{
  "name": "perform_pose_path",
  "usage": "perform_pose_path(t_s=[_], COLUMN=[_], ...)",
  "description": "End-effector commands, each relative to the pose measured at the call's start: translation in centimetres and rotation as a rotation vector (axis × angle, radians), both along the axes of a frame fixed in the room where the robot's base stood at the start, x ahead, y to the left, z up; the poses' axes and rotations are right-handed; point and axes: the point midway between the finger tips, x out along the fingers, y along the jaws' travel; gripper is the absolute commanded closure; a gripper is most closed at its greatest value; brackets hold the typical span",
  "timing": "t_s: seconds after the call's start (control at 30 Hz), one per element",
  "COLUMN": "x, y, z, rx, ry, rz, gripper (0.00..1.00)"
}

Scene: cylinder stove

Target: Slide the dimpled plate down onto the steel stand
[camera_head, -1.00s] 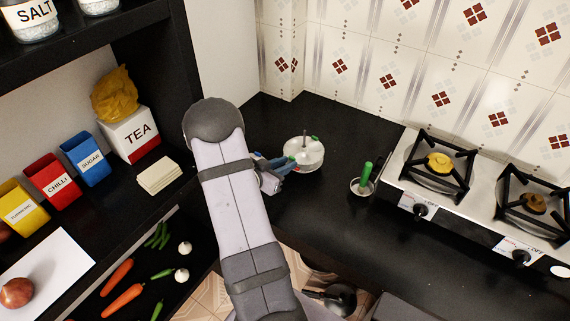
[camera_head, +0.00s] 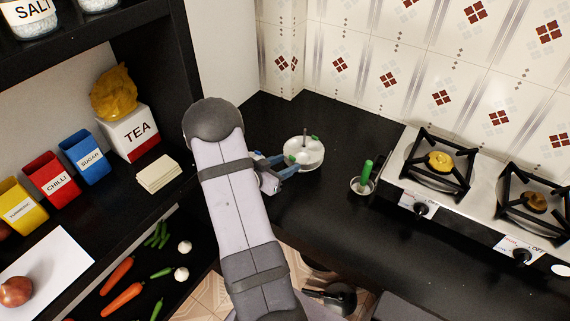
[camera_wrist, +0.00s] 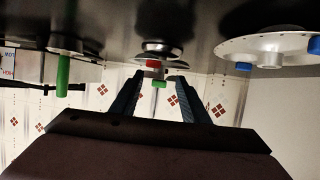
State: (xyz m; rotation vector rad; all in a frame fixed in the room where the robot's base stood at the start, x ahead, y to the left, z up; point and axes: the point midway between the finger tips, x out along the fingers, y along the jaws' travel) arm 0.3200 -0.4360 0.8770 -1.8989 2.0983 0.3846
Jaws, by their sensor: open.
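A pale round plate (camera_head: 303,157) lies level on the dark counter, with a thin upright rod rising at its middle and small green parts at its edge. I cannot tell the stand's base apart from the plate. My gripper (camera_head: 279,166), with blue fingers, is at the plate's left edge. In the wrist view my gripper (camera_wrist: 160,88) is open, and a small part with red and green bits (camera_wrist: 155,68) shows between or beyond its fingertips. A round steel disc (camera_wrist: 238,48) with blue knobs is at the upper right there. Contact with the plate cannot be made out.
A green-handled piece in a small steel dish (camera_head: 356,187) stands right of the plate. The steel stove (camera_head: 396,172) is farther right. A tiled wall (camera_head: 345,65) rises behind. The counter between plate and dish is clear. A black shelf with boxes is at left.

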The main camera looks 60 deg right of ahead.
Motion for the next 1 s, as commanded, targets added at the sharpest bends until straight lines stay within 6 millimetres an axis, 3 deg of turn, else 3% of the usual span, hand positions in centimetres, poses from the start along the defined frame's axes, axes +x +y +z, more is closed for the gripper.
perform_pose_path(t_s=[0.6,1.0], x=[0.7,0.7], y=[6.1,6.6], z=[2.6,2.8], rx=[-0.002,-0.001], ry=[-0.001,0.0], rz=[0.003,0.0], gripper=[0.58,0.58])
